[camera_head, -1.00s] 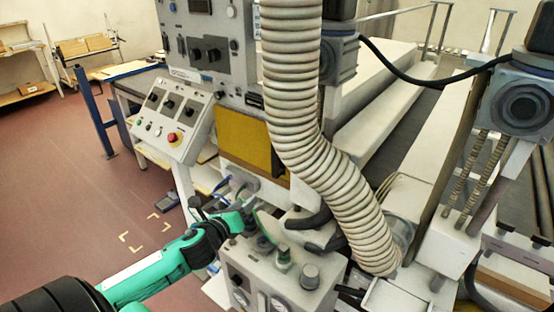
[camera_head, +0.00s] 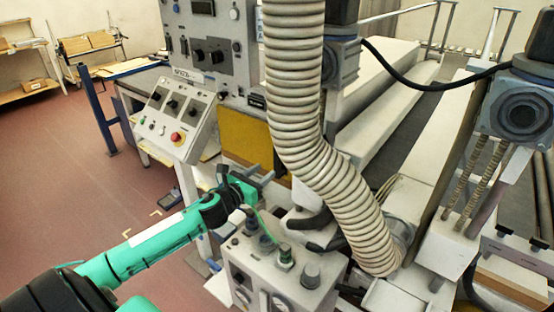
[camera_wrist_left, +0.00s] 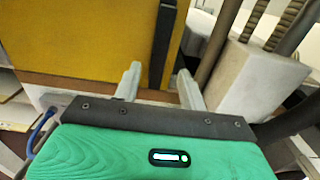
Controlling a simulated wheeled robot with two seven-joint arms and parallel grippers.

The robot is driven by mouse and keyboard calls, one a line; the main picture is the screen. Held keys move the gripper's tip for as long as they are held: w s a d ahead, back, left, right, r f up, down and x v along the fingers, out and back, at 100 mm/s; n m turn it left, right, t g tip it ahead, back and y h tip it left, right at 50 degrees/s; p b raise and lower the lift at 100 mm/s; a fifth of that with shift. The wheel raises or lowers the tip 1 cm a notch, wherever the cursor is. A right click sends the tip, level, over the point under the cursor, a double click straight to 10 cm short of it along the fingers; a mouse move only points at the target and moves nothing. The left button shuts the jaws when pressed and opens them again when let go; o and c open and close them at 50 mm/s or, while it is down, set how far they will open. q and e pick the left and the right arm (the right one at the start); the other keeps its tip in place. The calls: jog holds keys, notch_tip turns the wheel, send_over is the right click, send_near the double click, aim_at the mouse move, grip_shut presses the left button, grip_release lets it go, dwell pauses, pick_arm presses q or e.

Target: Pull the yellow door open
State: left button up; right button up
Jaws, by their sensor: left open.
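The yellow door (camera_head: 246,139) is on the front of the machine, below the control panel and partly behind the ribbed hose. It looks shut. In the left wrist view the yellow door (camera_wrist_left: 85,38) fills the upper left, with a dark upright bar (camera_wrist_left: 163,42) like a handle near its right edge. My left gripper (camera_head: 262,181) is just in front of the door's lower part. In the left wrist view my left gripper (camera_wrist_left: 160,82) is open and empty, its fingers pointing at the door on either side of the bar's lower end. I cannot tell how far the bar is from them. My right gripper is not in view.
The thick ribbed hose (camera_head: 305,110) runs down right of the door. A grey box with knobs (camera_head: 285,270) stands below my left gripper. A slanted button console (camera_head: 172,118) is left of the door.

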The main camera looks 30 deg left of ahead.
aim_at(276, 162)
pick_arm(q)
jog(key=w, duration=0.2)
jog(key=w+p, duration=0.1)
jog(key=w, duration=0.3)
jog(key=shift+w+d+p, duration=0.25)
jog(key=shift+w+p, duration=0.05)
jog(key=shift+p, duration=0.1)
jog(key=shift+w+d, duration=0.1)
jog(key=shift+w, duration=0.6)
grip_shut()
